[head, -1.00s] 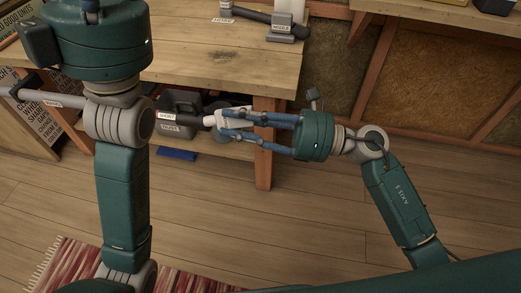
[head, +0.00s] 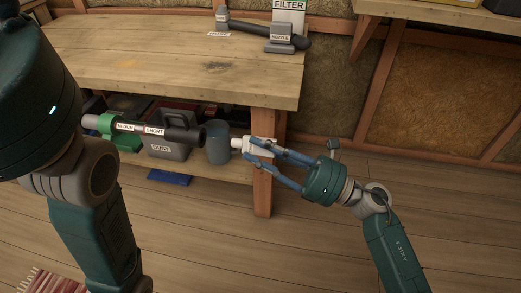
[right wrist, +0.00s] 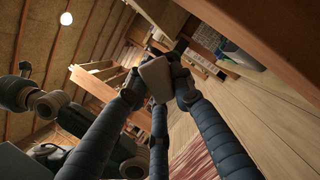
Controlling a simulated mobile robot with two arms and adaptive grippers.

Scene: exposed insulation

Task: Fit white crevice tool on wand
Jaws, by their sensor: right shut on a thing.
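The white crevice tool (head: 262,150) is held between the fingers of my right gripper (head: 257,151), its narrow end pointing left. In the right wrist view the tool (right wrist: 156,80) shows pale between the fingertips. The grey wand (head: 135,128), with labels reading MEDIUM and SHORT, lies across the front of the shelf area, its dark end (head: 190,134) facing the tool. A gap separates the tool's tip from that end. My left arm stands at the left edge; its fingertips are out of view.
A green part (head: 106,127) is around or behind the wand. A grey DUST bin (head: 168,150) and a blue cylinder (head: 218,143) are on the lower shelf. The workbench (head: 150,65) is above, with a NOZZLE piece (head: 281,38) on it.

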